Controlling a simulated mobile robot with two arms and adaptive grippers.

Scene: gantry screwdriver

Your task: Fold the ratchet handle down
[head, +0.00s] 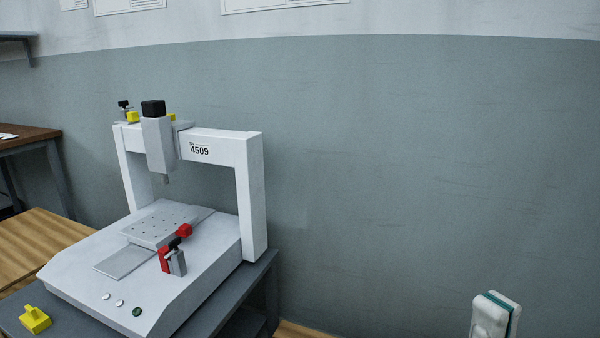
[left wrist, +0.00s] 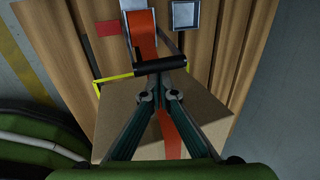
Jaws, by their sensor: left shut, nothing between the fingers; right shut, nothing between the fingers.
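The ratchet (left wrist: 142,28) shows in the left wrist view, a silver metal frame with an orange strap (left wrist: 144,45) running through it. Its handle ends in a black cross grip (left wrist: 160,66). The handle stands out toward the camera. My left gripper (left wrist: 160,82) is shut and empty, its dark green fingers coming together right by the black grip. I cannot tell whether they touch it. The ratchet does not show in the head view. A white and teal part of my right arm shows at the lower right there, but no fingers.
A yellow bar (left wrist: 112,77) and a red patch (left wrist: 108,28) are close by. In the head view, a white gantry machine (head: 250,195) stands on a dark table (head: 262,275) before a grey wall.

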